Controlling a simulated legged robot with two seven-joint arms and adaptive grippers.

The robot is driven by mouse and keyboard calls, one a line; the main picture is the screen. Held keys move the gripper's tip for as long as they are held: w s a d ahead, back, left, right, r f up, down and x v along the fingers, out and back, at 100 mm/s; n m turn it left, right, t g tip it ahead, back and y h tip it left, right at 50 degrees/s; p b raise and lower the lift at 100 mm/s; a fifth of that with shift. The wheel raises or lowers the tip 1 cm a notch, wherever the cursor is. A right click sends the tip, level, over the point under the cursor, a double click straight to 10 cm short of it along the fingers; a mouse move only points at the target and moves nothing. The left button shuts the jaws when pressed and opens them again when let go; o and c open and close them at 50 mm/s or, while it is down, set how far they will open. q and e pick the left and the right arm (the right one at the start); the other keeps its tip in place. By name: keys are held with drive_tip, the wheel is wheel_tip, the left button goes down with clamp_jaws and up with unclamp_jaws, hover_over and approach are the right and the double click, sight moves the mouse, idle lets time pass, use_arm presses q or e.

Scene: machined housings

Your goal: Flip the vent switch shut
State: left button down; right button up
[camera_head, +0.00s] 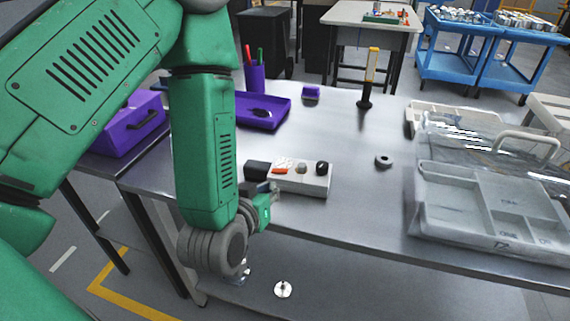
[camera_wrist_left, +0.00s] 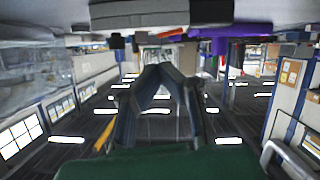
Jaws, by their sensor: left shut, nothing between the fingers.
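A pale control box (camera_head: 313,186) lies near the front edge of the metal table. On its top are an orange-red part (camera_head: 280,171), a grey knob (camera_head: 301,168) and a black knob (camera_head: 322,168); I cannot tell for certain which is the vent switch or how it is set. A black block (camera_head: 257,170) sits at its left end. My left gripper (camera_head: 265,190) is beside the box's front left corner, low at the table edge, its fingertips partly hidden. In the left wrist view its fingers (camera_wrist_left: 160,70) converge, shut and empty, with the box (camera_wrist_left: 140,15) at the top.
A purple tray (camera_head: 262,112), a pen cup (camera_head: 254,78) and a purple toolbox (camera_head: 128,125) stand at the left. A grey ring (camera_head: 384,161) lies right of the box. A clear-lidded organiser (camera_head: 480,208) fills the right end. The table's middle is mostly free.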

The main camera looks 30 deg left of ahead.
use_arm(q)
drive_tip(key=r, duration=0.1)
drive_tip(key=r+t, duration=0.1)
drive_tip(key=w+r, duration=0.1)
drive_tip(key=shift+a+r+n+y, duration=0.3)
drive_tip(key=shift+r+y, duration=0.05)
drive_tip(key=shift+y, duration=0.05)
drive_tip(key=b, duration=0.3)
hover_over(284, 177)
drive_tip(key=f, duration=0.2)
drive_tip(key=shift+w+a+f, duration=0.1)
drive_tip(key=shift+a+f, duration=0.2)
drive_tip(key=shift+a, duration=0.05)
drive_tip(key=f, duration=0.2)
drive_tip(key=shift+d+f, duration=0.25)
drive_tip(key=shift+f, duration=0.1)
drive_tip(key=shift+d+f, duration=0.15)
drive_tip(key=shift+f, duration=0.4)
